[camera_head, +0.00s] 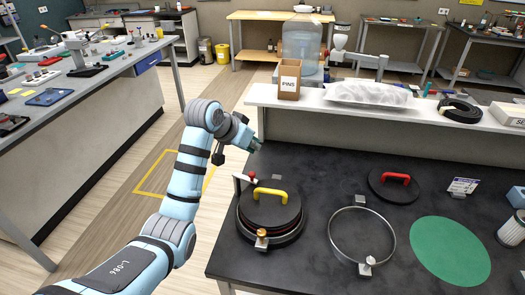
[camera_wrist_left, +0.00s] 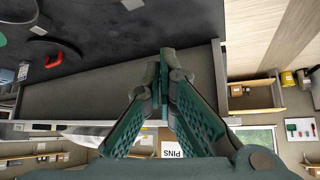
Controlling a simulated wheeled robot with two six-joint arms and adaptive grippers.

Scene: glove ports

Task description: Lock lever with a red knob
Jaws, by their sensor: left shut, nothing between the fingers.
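The red knob (camera_head: 252,175) of the lock lever shows at the back left of the left port, beside a small pale upright piece. The left port (camera_head: 270,225) is a metal ring holding a black lid (camera_head: 272,208) with a yellow handle (camera_head: 270,195). My left gripper (camera_head: 257,147) is above and behind the red knob, apart from it. In the left wrist view its fingers (camera_wrist_left: 165,65) are shut and empty. I cannot make out the red knob in that view. My right gripper is in neither view.
A brass-coloured knob (camera_head: 262,234) sits at the left port's front. To the right are an open metal ring (camera_head: 334,232), a black lid with a red handle (camera_head: 396,178) and a green disc (camera_head: 450,250).

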